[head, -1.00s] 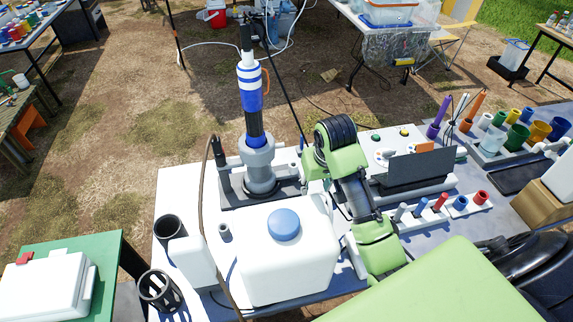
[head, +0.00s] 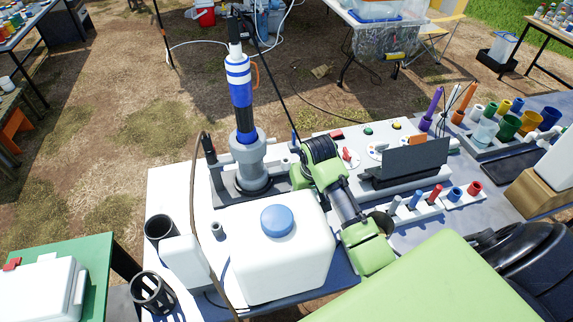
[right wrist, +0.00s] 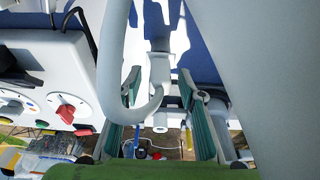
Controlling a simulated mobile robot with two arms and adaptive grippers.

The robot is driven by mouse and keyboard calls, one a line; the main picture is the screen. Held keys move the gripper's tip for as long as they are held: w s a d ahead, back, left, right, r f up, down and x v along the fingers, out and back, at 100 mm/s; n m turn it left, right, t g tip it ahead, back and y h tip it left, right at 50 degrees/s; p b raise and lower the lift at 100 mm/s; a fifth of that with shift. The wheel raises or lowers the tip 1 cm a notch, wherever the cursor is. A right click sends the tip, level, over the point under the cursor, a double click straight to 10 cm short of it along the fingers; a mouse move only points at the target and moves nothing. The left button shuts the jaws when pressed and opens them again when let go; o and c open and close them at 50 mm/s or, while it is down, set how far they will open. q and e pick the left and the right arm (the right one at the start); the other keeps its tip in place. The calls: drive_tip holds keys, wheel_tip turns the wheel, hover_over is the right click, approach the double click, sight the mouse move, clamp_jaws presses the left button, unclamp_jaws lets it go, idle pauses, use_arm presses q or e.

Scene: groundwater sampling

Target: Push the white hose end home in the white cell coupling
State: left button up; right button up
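In the right wrist view a thick white hose (right wrist: 112,60) loops down and back up to a white fitting (right wrist: 159,72). The fitting meets a grey-white cylindrical piece (right wrist: 158,46) above it. I cannot tell which part is the cell coupling, or whether the hose end is fully seated. My right gripper (right wrist: 159,80) has its two green-padded fingers either side of the fitting, with visible gaps. It is open. In the head view my right arm hides its gripper and the hose joint. My left gripper is not in view.
A white jerrycan with a blue cap (head: 277,220) stands left of my right arm. Behind it a blue-and-white striped cylinder (head: 240,85) stands upright in a grey holder (head: 250,165). A panel with a red dial (head: 347,157) and a rack of coloured tubes (head: 437,196) lie to the right.

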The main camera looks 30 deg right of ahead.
drive_tip(key=c, duration=1)
drive_tip(key=shift+r+p, duration=0.8)
drive_tip(key=shift+r, duration=2.75)
